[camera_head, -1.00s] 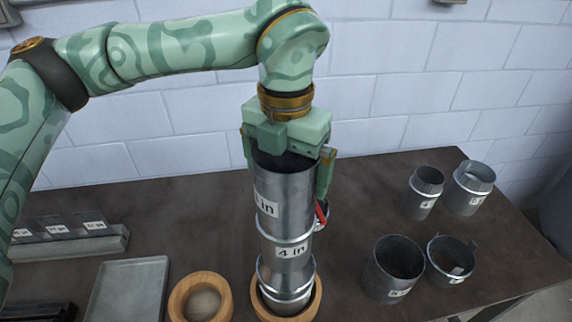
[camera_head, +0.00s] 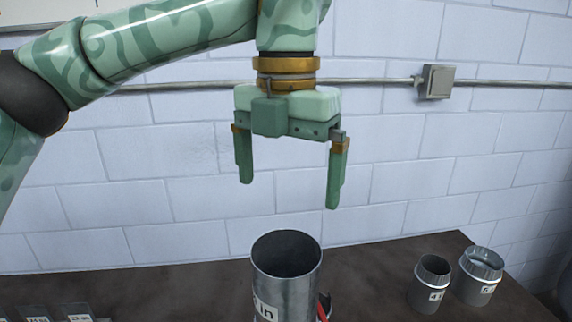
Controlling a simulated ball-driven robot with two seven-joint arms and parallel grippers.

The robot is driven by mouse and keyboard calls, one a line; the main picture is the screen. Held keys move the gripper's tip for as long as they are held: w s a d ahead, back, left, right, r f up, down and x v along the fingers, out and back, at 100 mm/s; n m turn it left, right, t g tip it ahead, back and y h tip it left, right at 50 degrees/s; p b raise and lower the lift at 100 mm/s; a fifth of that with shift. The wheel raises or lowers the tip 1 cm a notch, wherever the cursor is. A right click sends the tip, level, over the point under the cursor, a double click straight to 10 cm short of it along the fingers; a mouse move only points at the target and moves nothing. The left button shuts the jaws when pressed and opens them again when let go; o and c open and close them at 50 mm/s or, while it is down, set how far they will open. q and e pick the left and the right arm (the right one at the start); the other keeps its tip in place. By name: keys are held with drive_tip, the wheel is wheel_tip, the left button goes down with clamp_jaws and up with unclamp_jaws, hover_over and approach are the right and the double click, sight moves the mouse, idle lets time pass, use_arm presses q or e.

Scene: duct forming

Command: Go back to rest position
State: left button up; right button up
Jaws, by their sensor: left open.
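My left gripper (camera_head: 288,195) is open and empty. Its two fingers point down, apart, above the metal duct and clear of it. The duct (camera_head: 287,285) stands upright on the table, with its open top facing up and part of a label showing. Its lower part is cut off by the bottom of the picture. My right gripper is not in view.
Two short metal duct pieces with labels, one smaller (camera_head: 430,285) and one wider (camera_head: 478,277), stand at the right of the dark table (camera_head: 375,280). Labelled holders (camera_head: 80,312) show at the lower left. A conduit with a grey box (camera_head: 437,82) runs along the white wall.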

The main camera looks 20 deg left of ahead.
use_arm(q)
drive_tip(key=shift+r, duration=0.3)
